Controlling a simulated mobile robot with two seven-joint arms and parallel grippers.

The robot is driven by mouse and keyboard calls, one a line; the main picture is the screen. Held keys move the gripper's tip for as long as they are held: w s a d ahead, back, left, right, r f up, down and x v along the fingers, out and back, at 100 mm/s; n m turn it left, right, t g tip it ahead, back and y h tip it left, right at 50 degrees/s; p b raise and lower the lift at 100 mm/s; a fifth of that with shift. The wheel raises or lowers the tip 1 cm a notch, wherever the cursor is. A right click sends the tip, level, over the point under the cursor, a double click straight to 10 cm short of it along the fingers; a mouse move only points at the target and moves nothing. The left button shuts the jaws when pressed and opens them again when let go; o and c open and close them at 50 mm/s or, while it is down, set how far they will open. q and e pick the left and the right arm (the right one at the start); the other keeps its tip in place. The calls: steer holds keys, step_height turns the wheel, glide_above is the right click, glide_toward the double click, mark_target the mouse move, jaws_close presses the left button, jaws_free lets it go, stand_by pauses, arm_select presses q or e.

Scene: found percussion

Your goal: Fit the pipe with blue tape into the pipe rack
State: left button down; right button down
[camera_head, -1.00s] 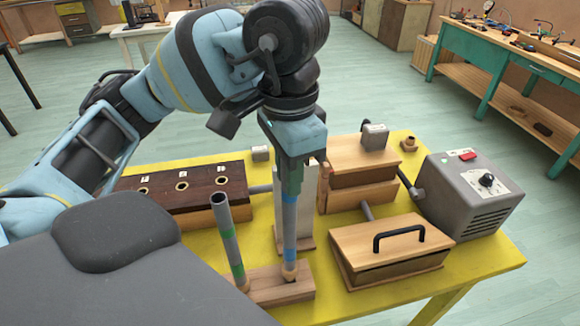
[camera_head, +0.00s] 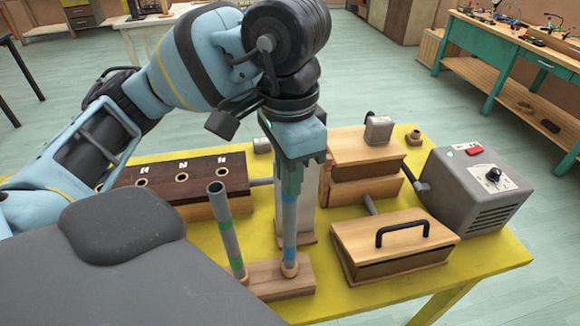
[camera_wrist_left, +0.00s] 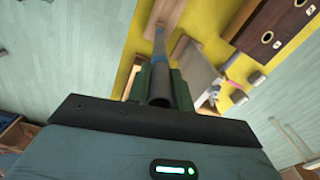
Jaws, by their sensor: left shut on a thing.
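My left gripper (camera_head: 291,185) points down over the yellow table and is shut on the grey pipe with blue tape (camera_head: 289,222). That pipe is upright, and its lower end meets the right wooden collar of the pipe rack (camera_head: 268,280). How deep it sits inside the collar is hidden. A second grey pipe, with green tape (camera_head: 227,230), leans slightly in the rack's left collar. The left wrist view shows the held pipe (camera_wrist_left: 161,85) between the fingers, running toward the rack (camera_wrist_left: 171,12). My right gripper is not in view.
On the yellow table (camera_head: 345,294), a dark-topped box with holes (camera_head: 210,172) stands behind the rack. A lidded box with a black handle (camera_head: 395,249) is at its right. A grey machine (camera_head: 475,190) stands farther right. A pale upright block (camera_head: 310,200) is just behind the gripper.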

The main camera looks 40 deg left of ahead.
arm_select(q)
steer(key=shift+f, duration=0.2)
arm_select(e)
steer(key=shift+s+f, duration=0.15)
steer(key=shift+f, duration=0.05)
arm_select(q)
steer(key=c, duration=1.3)
jaws_free()
steer(key=shift+o, duration=0.7)
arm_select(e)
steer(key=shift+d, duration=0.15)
arm_select(q)
step_height(320, 180, up, 7)
steer(key=shift+p, duration=0.55)
steer(key=shift+r, duration=0.45)
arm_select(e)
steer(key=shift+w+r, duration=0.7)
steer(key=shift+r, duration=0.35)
